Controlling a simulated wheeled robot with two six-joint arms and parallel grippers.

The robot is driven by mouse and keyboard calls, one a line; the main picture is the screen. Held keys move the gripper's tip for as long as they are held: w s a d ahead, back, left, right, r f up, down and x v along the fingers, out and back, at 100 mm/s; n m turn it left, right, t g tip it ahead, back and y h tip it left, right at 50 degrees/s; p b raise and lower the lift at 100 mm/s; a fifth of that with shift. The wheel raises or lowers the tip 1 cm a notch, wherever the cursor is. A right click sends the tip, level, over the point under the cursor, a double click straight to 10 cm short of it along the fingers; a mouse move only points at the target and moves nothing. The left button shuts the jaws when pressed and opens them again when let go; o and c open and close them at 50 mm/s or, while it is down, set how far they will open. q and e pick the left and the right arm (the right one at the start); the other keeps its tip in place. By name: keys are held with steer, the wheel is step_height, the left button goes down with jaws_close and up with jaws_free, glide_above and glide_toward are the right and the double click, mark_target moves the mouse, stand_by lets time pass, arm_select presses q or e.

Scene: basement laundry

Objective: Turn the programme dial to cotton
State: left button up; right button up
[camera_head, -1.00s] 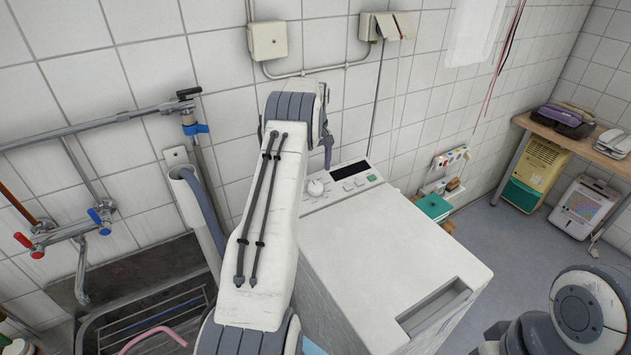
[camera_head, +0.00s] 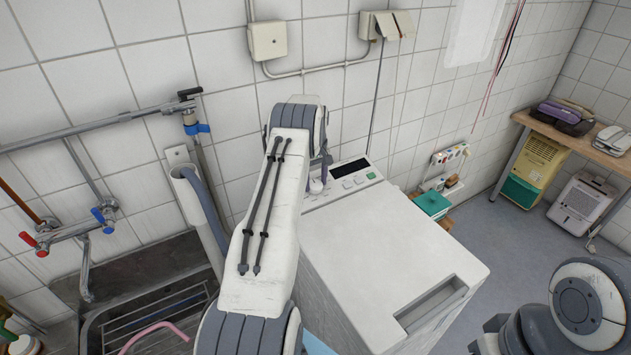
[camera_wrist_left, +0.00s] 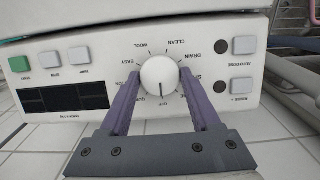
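The programme dial (camera_wrist_left: 160,77) is a round white knob on the washing machine's panel. Its dark pointer line faces the OFF mark, towards the bottom of the wrist view. My left gripper (camera_wrist_left: 160,76) is open, with one purple finger on each side of the dial and what look like narrow gaps. In the head view the dial (camera_head: 316,186) shows beside the left gripper (camera_head: 323,168), which my arm mostly hides. My right gripper is out of view.
The panel has a dark display (camera_wrist_left: 63,98), a green button (camera_wrist_left: 19,64) and several grey buttons. The white washing machine (camera_head: 385,245) has a clear top. A sink (camera_head: 150,290) with taps stands left, and a tiled wall rises close behind the panel.

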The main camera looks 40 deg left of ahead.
arm_select(q)
steer(key=shift+m, duration=0.4)
steer(key=shift+w+m+g+b, duration=0.1)
steer(key=shift+m+g+b, duration=0.2)
steer(key=shift+m+b, duration=0.45)
steer(key=m+g+y, duration=0.1)
steer(key=m, duration=0.3)
steer(key=shift+w+d+m, duration=0.1)
steer(key=shift+d+m, duration=0.05)
steer(key=shift+m, duration=0.2)
steer(key=m+y+b, duration=0.1)
steer(key=m, duration=0.3)
steer(key=shift+d, duration=0.1)
steer(key=shift+d+m+y, duration=0.1)
steer(key=shift+m+y, duration=0.6)
steer(key=shift+m, duration=1.4)
steer(key=o, duration=1.4)
steer(key=shift+c, duration=0.2)
